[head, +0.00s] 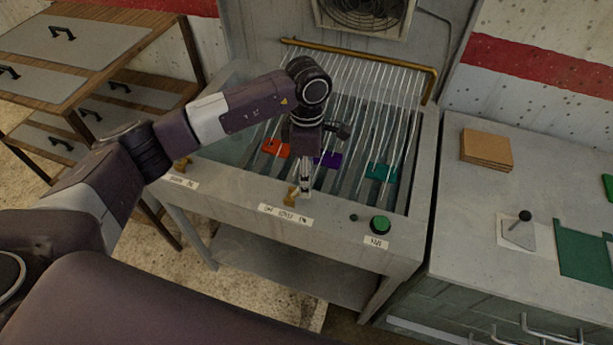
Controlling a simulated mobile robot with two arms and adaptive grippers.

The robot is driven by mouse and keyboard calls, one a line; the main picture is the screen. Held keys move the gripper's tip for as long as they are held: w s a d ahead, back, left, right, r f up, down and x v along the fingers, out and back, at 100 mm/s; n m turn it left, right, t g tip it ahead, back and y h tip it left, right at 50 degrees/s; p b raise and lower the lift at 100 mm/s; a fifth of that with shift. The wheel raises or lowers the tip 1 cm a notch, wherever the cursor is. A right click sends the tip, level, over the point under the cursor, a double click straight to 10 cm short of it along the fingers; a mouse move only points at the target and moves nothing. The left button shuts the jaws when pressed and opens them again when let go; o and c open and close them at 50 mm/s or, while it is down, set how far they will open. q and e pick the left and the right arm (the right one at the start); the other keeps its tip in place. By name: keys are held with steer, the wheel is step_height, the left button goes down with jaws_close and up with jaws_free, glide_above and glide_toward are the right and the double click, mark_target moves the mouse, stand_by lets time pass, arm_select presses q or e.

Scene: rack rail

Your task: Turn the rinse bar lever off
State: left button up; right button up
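Two small brass levers sit on the front ledge of the grey wash station: a left one (182,163) above a small label and a middle one (292,197) above a wider label. The lettering is too small to read surely, so I cannot tell which is the rinse bar lever. A brass pipe (360,55) spans the back, with pale streaks running forward from it like water jets. My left gripper (305,190) points down right beside the middle lever; whether it touches it or how far its fingers are apart is unclear. My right gripper is out of view.
Orange (276,148), purple (328,159) and teal (382,172) pieces lie in the basin under the streaks. A green button (380,223) is on the ledge's right. A grey counter (470,225) stands at right, a wooden drawer unit (85,45) at left.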

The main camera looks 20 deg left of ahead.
arm_select(q)
steer(key=shift+s+f, duration=0.1)
steer(key=shift+f, duration=0.6)
jaws_close()
